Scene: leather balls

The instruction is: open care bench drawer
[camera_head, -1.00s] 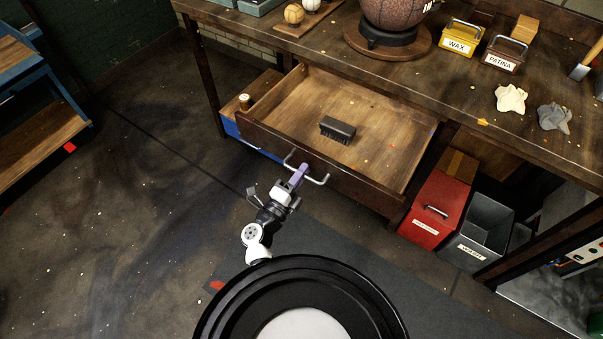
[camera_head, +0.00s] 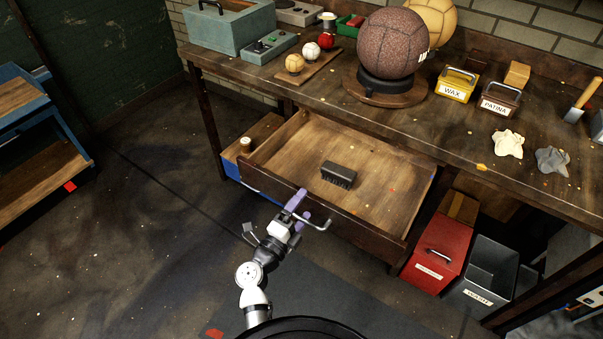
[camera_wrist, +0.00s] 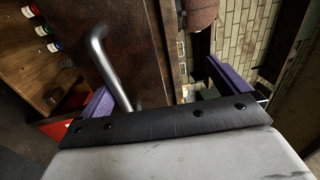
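The care bench drawer (camera_head: 375,188) stands pulled well out from under the wooden bench (camera_head: 330,103). In the wrist view the fingers are wide open, and the handle (camera_wrist: 113,68) shows close beside the left finger. I cannot tell whether the finger touches it.
A red bin (camera_head: 437,250) and a grey bin (camera_head: 484,273) stand right of the drawer. A blue shelf (camera_head: 40,150) is at the far left. Balls, a wax tin (camera_head: 457,85) and a patina tin (camera_head: 501,98) stand on the bench top. The floor left of my arm is clear.

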